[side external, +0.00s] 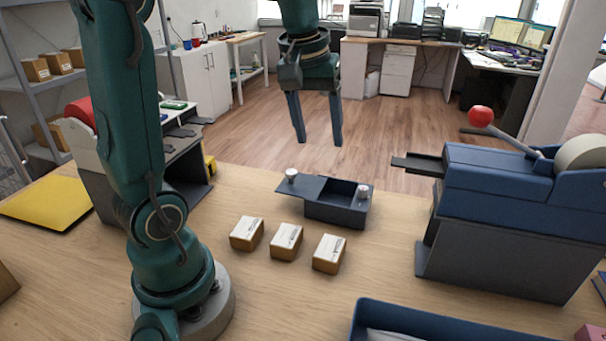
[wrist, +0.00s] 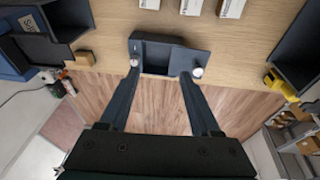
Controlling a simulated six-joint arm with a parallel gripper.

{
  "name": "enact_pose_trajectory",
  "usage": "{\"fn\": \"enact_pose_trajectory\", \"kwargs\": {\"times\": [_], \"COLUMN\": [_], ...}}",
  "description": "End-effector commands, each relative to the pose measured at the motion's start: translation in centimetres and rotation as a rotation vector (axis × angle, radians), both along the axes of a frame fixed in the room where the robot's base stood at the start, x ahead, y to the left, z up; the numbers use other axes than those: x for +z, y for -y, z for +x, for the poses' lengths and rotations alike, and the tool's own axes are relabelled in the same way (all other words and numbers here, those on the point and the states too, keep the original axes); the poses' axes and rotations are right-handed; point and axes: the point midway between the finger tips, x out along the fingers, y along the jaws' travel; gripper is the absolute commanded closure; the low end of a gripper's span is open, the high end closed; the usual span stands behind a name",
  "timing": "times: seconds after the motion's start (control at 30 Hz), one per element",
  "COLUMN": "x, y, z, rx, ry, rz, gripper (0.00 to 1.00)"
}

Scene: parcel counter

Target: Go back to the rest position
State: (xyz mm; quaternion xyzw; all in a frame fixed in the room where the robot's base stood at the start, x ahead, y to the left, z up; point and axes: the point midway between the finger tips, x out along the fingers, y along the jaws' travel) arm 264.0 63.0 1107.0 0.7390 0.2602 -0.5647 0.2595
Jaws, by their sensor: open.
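My gripper (side external: 318,143) is open and empty. It hangs high, with its fingers pointing down, above and behind the dark box with a sliding lid (side external: 334,212) in the side external view. In the wrist view my gripper's fingertips (wrist: 158,70) show apart, one on each side of the same box (wrist: 155,60). The lid (side external: 303,187) is slid to the left and part of the compartment shows open. One white knob (side external: 291,174) is on the lid and another white knob (side external: 363,190) is at the box's right end.
Several small cartons (side external: 286,241) stand in a row on the wooden counter (side external: 230,285). A blue machine (side external: 500,190) with a red-knobbed lever stands at right. A blue tray (side external: 358,322) lies at the front, a yellow pad (side external: 45,200) at left. The air around my gripper is clear.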

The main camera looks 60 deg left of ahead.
Motion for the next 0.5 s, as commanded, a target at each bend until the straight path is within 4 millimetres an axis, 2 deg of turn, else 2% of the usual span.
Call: {"fn": "enact_pose_trajectory", "kwargs": {"times": [0.03,0.2,0.33,0.5], "x": [0.6,1.0,0.2,-2.0], "y": [1.8,6.1,8.6,10.3], "z": [-0.9,-4.2,-7.0,-9.9], "rx": [-0.068,-0.282,-0.448,-0.626], "ry": [0.031,0.115,0.176,0.223], "rz": [0.017,0.065,0.101,0.144], "gripper": [0.36,0.36,0.36,0.36]}}
